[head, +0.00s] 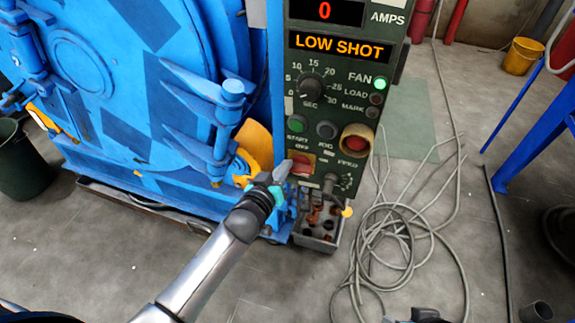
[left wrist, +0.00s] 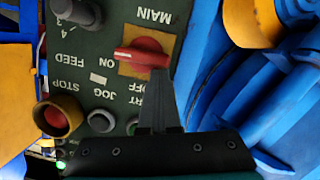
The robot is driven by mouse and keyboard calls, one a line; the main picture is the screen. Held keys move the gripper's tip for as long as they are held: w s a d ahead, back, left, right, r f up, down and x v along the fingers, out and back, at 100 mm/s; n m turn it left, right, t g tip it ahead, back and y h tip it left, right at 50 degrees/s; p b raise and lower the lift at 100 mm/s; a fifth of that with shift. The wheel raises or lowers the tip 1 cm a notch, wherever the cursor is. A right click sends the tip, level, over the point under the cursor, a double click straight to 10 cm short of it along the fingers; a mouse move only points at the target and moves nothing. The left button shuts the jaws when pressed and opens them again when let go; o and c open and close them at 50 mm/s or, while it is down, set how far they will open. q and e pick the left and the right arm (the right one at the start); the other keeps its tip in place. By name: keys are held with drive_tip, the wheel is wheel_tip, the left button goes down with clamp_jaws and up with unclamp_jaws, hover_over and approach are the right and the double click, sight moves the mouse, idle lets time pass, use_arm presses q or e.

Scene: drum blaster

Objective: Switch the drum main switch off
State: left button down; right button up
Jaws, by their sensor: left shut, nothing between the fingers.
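The drum main switch is a red rotary handle on a yellow plate (head: 301,164) low on the dark green control panel (head: 331,110). In the left wrist view, which is upside down, the red handle (left wrist: 142,58) lies nearly level, its narrow end towards the ON label and OFF below it. My left gripper (head: 284,172) is shut and empty, just left of the switch in the head view. In the left wrist view its fingertips (left wrist: 158,75) are close to the handle's wide end; I cannot tell whether they touch.
The blue drum machine (head: 130,80) with its hinged door stands left of the panel. START (head: 297,124) and JOG (head: 326,130) buttons and a yellow-ringed red button (head: 356,142) sit near the switch. A box of cables (head: 318,235) is below; coiled grey cable (head: 395,240) covers floor at right.

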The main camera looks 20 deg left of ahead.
use_arm(q)
drive_tip(key=shift+s+f, duration=0.1)
drive_tip(key=shift+f, duration=0.1)
use_arm(e)
drive_tip(key=shift+w+r, duration=0.1)
drive_tip(key=shift+r, duration=0.05)
idle(0.5)
drive_tip(key=shift+d, duration=0.1)
